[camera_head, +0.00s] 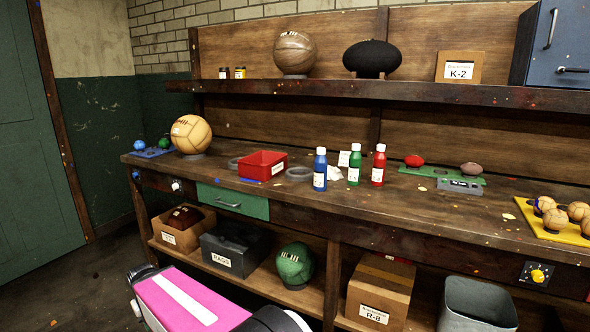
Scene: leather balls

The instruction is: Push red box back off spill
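The red box (262,165) is an open-topped red bin with a white label. It stands on the wooden workbench (330,203), left of the bottles and near the front edge, above the green drawer. A thin bluish patch (250,181) shows at its lower front edge; whether this is the spill, and how far it runs under the box, I cannot tell. My arm's pink and white part is at the bottom left, below the bench top. My gripper is not clearly in view, and nothing of mine touches the box.
Blue (320,170), green (354,165) and red (379,165) bottles stand right of the box. A tan ball (191,134) is at left. A shelf (330,89) runs above the bench.

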